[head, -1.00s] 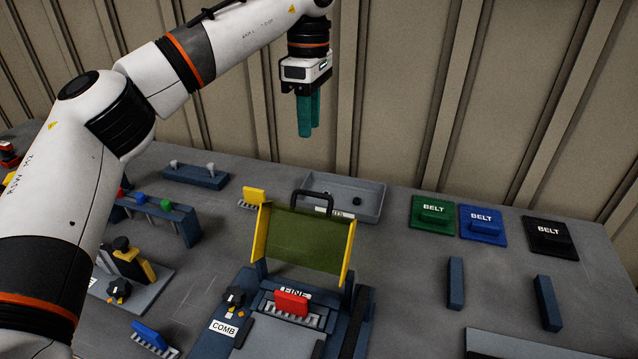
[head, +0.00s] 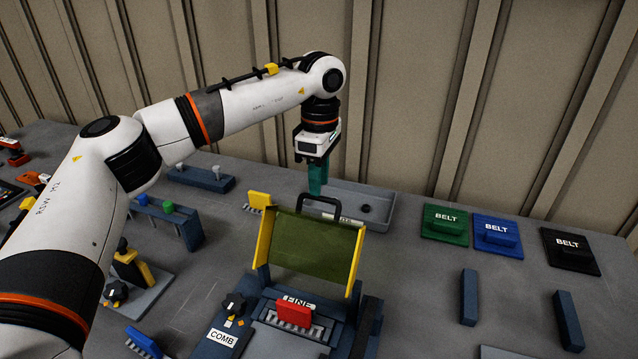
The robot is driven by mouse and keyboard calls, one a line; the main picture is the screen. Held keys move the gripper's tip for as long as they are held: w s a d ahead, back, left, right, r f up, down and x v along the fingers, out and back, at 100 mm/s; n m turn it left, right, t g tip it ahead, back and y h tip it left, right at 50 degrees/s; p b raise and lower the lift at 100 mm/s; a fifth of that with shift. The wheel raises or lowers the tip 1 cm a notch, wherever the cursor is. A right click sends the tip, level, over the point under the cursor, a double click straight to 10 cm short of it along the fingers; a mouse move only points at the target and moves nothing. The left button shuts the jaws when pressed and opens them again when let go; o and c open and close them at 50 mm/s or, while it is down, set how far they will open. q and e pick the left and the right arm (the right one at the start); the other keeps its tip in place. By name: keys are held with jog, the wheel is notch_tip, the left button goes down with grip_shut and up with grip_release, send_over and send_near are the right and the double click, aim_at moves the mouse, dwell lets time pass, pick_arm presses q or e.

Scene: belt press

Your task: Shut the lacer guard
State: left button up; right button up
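The lacer guard (head: 312,245) is a dark green see-through panel between yellow side arms, with a black handle (head: 318,201) on its upper edge. It stands raised and tilted over the back of the lacer (head: 226,340), leaving the red block (head: 294,313) and the comb strip in front uncovered. My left gripper (head: 318,192) points down with its teal fingers together and nothing seen between them. In the picture its tips are just above the handle; whether they touch it I cannot tell. My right gripper is out of view.
A grey tray (head: 385,208) lies behind the guard. Green (head: 444,225), blue (head: 496,237) and black (head: 570,252) BELT pads are to the right. A blue rack (head: 160,215) and yellow comb (head: 258,200) are left. Two dark blue bars stand right of the lacer.

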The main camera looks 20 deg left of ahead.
pick_arm(q)
jog(key=shift+s+f, duration=0.15)
jog(key=shift+f, duration=1.05)
grip_shut()
